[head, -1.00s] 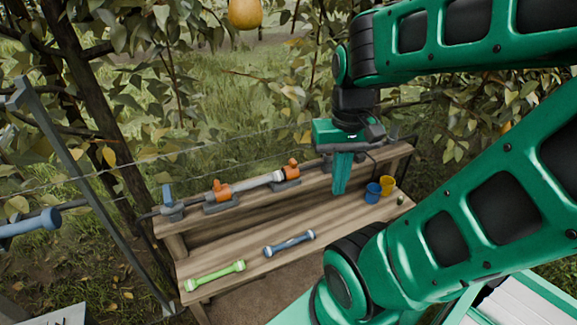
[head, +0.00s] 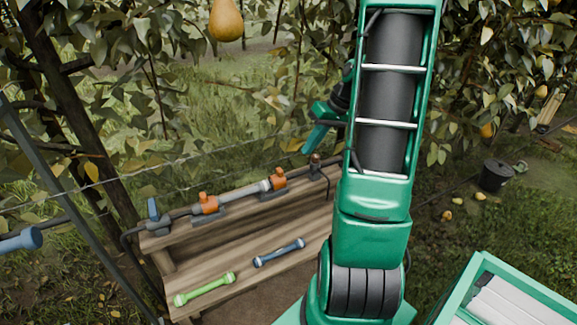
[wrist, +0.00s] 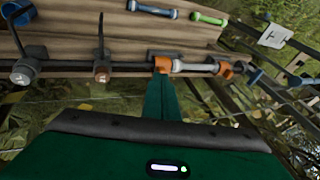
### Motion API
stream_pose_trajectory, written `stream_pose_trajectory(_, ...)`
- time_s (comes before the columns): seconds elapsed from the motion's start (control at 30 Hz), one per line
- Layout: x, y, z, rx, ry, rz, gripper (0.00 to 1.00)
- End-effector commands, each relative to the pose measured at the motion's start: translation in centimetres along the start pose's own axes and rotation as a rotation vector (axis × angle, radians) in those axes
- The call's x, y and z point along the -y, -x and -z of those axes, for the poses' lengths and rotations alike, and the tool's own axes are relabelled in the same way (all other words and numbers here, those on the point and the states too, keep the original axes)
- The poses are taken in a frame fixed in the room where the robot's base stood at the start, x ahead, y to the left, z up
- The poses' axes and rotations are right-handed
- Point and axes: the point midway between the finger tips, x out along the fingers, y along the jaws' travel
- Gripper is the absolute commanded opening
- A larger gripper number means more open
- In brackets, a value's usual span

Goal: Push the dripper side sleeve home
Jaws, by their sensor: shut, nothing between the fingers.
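The irrigation line runs along the bench's upper ledge, with two orange sleeves on it. I take the right one (head: 278,180), away from the blue-handled valve (head: 154,214), as the dripper side sleeve. It also shows in the wrist view (wrist: 163,65). The other orange sleeve (head: 207,203) is nearer the valve, with a grey pipe (head: 240,192) between them. My gripper (head: 308,147) is shut and empty, above and behind the ledge, right of the sleeve. In the wrist view its green fingers point at the dripper side sleeve; contact and the sleeve's seating cannot be told.
A green tube (head: 205,290) and a blue tube (head: 279,252) with pale ends lie on the lower bench (head: 225,265). A brown upright fitting (head: 315,165) stands right of the sleeve. Trellis wires and branches are behind; a pear (head: 226,20) hangs above.

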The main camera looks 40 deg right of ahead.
Motion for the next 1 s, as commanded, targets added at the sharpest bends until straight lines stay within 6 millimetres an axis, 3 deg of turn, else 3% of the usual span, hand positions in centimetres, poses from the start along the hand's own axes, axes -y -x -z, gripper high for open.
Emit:
stream_pose_trajectory(0.03,-1.8,-0.5,0.4,-0.024,0.004,0.024,0.00)
stream_pose_trajectory(0.1,-3.3,-0.9,1.1,-0.061,0.023,0.055,0.00)
stream_pose_trajectory(0.33,-6.4,-1.5,2.1,-0.142,0.061,0.112,0.00)
stream_pose_trajectory(0.57,-6.4,-2.8,2.4,-0.152,0.068,0.121,0.00)
stream_pose_trajectory(1.0,-5.4,-10.5,3.5,-0.149,0.068,0.121,0.00)
